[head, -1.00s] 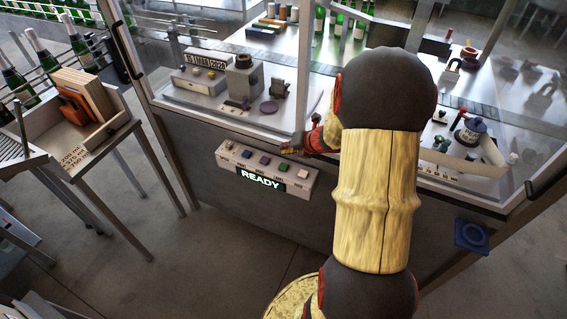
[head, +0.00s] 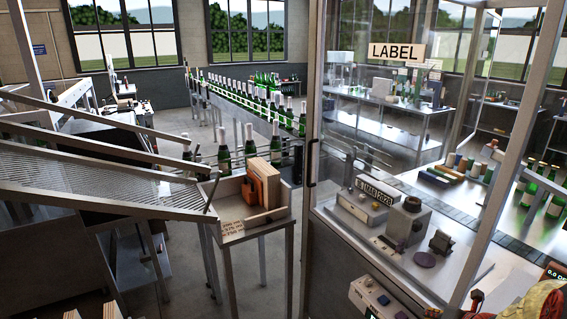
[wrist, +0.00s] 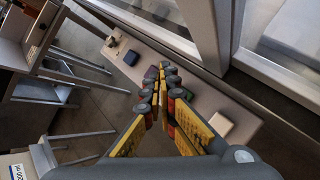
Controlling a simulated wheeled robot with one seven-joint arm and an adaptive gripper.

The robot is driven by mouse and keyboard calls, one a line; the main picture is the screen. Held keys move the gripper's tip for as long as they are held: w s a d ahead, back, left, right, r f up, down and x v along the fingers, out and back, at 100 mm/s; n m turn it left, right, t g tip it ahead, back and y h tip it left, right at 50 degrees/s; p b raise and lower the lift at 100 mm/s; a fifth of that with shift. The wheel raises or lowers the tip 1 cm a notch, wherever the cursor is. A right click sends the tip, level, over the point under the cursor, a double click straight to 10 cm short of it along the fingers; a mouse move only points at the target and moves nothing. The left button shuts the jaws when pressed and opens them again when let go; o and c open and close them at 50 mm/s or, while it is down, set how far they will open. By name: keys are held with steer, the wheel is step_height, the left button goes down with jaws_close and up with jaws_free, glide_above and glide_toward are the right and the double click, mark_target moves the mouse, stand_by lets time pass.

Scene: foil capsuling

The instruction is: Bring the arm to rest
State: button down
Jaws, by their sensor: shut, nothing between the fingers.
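In the wrist view my gripper (wrist: 160,86) has its yellow-sided, dark-padded fingers together with nothing between them. They point over the pale button panel (wrist: 190,104) on the front of the machine. I cannot tell whether the fingers touch the panel. The panel (head: 368,299) is cut off at the bottom edge there.
The glass-walled labelling cabinet (head: 312,200) stands at the right, with a date unit (head: 377,190) inside. A wooden-edged tray table (head: 232,226) stands left of it. Bottles line a conveyor (head: 238,108) behind. Open floor (head: 190,110) shows at the back left.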

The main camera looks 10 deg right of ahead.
steer(key=s+a+r+n+g+y, duration=0.25)
steer(key=s+a+n, duration=0.35)
steer(key=a+n, duration=0.5)
steer(key=s+a+r+n+g+y, duration=0.1)
steer(key=s+a+r+n+g, duration=0.4)
steer(key=n, duration=1)
steer(key=s+a+r+n+t+h, duration=0.1)
steer(key=s+a+r+n+t, duration=0.1)
steer(key=s+a+r+n, duration=0.3)
steer(key=s+a+r+n+t+h, duration=0.2)
steer(key=s+a+r+n, duration=0.3)
steer(key=a+n, duration=0.5)
steer(key=shift+a+r+n+b, duration=0.2)
steer(key=shift+r+n+b, duration=0.15)
steer(key=shift+r+n, duration=0.8)
steer(key=shift+r+h, duration=0.1)
steer(key=shift+h, duration=0.15)
